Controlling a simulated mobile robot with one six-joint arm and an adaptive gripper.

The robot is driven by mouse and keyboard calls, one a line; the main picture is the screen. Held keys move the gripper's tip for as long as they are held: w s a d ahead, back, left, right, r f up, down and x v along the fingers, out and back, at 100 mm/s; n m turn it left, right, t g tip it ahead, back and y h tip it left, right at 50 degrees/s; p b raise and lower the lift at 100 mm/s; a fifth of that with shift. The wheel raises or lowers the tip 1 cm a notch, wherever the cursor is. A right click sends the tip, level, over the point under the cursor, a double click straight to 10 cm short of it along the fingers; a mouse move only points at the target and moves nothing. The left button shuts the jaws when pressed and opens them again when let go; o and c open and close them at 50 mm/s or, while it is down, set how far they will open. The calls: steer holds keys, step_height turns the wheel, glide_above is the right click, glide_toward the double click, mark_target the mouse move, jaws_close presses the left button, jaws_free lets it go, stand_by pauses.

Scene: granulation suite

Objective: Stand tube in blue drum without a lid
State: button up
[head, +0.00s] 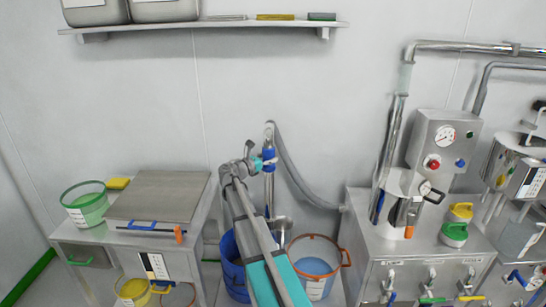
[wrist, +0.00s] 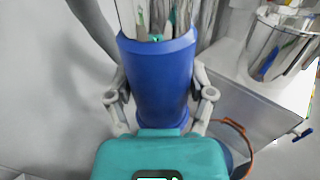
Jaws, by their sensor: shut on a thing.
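The tube is a shiny metal pipe (head: 269,190) with a blue sleeve (wrist: 160,75) and a grey hose (head: 292,172) running from its top to the right. My gripper (head: 262,162) is shut on the blue sleeve, with one finger on each side in the wrist view (wrist: 161,96). The tube hangs roughly upright in front of the wall. A blue drum (head: 231,264) stands on the floor below, left of my arm; my arm hides part of it. The tube's lower end is partly hidden behind my arm, so I cannot tell whether it is inside a drum.
A clear drum with an orange rim (head: 318,239) and blue contents stands right of my arm. A steel bench (head: 150,236) with a green bucket (head: 86,208) is at left. A steel machine cabinet (head: 377,243) is at right. A shelf (head: 215,24) is high on the wall.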

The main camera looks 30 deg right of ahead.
steer(key=shift+s+a, duration=0.7)
steer(key=shift+a, duration=5.25)
step_height(320, 180, down, 29)
steer(key=b, duration=2.9)
steer(key=shift+d, duration=0.1)
steer(key=o, duration=1.3)
